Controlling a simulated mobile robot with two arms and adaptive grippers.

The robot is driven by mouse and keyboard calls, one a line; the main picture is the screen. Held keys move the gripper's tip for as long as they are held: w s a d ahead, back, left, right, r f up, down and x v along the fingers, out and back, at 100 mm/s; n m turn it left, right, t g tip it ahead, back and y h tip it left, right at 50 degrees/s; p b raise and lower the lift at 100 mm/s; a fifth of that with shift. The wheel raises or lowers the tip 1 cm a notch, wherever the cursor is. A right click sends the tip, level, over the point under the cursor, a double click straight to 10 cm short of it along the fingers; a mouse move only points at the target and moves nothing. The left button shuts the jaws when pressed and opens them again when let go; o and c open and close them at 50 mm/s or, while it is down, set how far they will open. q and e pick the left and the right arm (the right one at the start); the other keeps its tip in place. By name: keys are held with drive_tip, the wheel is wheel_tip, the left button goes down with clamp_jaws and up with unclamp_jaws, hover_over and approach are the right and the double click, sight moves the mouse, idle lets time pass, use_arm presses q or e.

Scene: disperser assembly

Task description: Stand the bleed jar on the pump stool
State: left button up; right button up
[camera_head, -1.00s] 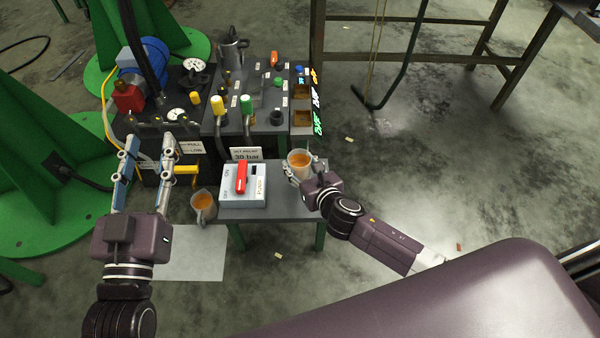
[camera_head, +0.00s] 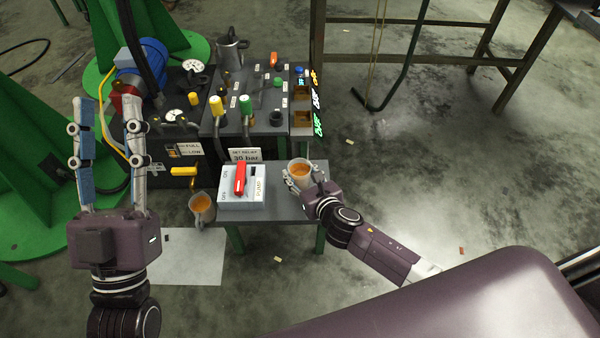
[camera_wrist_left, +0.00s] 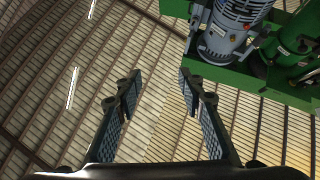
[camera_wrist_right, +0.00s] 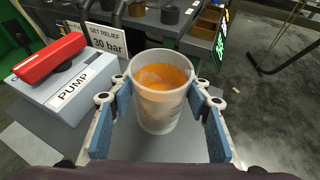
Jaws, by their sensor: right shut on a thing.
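The bleed jar, a clear cup with orange fluid (camera_head: 301,171), is upright between the fingers of my right gripper (camera_head: 305,181). In the right wrist view the blue pads of that gripper (camera_wrist_right: 163,112) press on both sides of the jar (camera_wrist_right: 160,100). The jar is over the right end of the grey pump stool (camera_head: 275,208). I cannot tell whether its base touches the top. My left gripper (camera_head: 106,112) is open and empty, raised left of the stool. Its spread fingers (camera_wrist_left: 157,85) show in the left wrist view.
A pump switch box (camera_head: 255,198) with a red lever stands on the stool, left of the jar. A second orange-filled jug (camera_head: 202,207) is at the stool's left end. Behind is a valve panel (camera_head: 240,125) with a relief sign (camera_head: 246,156). Open floor lies right.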

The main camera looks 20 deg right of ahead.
use_arm(q)
drive_tip(key=shift+s+r, duration=0.25)
use_arm(e)
drive_tip(key=shift+f, duration=0.15)
drive_tip(key=o, duration=1.3)
drive_tip(key=shift+c, duration=0.2)
use_arm(q)
drive_tip(key=shift+r, duration=0.1)
